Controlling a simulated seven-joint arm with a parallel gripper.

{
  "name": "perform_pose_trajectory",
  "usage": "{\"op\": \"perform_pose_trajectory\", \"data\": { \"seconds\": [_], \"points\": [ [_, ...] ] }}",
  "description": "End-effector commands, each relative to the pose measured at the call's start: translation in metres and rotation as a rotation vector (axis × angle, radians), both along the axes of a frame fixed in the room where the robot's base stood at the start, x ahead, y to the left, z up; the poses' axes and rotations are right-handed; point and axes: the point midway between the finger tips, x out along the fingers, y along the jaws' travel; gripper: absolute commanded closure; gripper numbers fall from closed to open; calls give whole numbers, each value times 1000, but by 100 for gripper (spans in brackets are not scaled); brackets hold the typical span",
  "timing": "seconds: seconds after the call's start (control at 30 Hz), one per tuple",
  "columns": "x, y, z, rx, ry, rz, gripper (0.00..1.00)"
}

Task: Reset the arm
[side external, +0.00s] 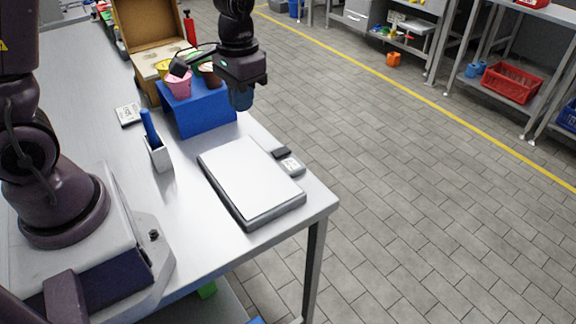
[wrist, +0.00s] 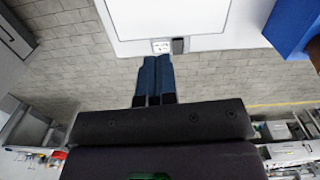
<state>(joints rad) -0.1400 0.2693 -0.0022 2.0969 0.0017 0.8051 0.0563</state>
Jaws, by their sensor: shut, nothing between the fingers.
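My gripper (side external: 241,97) hangs above the right edge of the bench, in front of the blue block's right end in the side view. Its blue fingers are together and empty, pointing down. In the wrist view the closed fingers (wrist: 154,80) show at the middle, with the bench edge and a white panel beyond them. My arm is raised clear of the bench top in the side view.
A blue block (side external: 205,116) holds several coloured cones, including a pink one (side external: 178,86). A white-topped flat box (side external: 248,178) lies near the bench corner. A white holder (side external: 159,155) with a blue tool stands left of it. A cardboard box (side external: 150,28) stands behind.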

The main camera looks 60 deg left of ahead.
Motion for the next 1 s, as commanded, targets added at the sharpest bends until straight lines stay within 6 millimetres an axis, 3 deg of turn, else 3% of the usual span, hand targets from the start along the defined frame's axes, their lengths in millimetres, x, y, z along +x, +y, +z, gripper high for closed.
{"op": "perform_pose_trajectory", "data": {
  "seconds": [0.03, 0.2, 0.5, 0.77, 1.0],
  "points": [
    [-11, -5, 19, 5, -34, -1, 100],
    [-52, -20, 66, 14, -130, -7, 100],
    [-115, -38, 116, 21, -355, -43, 100],
    [-131, -45, 142, 23, -509, -73, 100],
    [-131, -46, 145, 22, -521, -79, 100]
  ]
}}
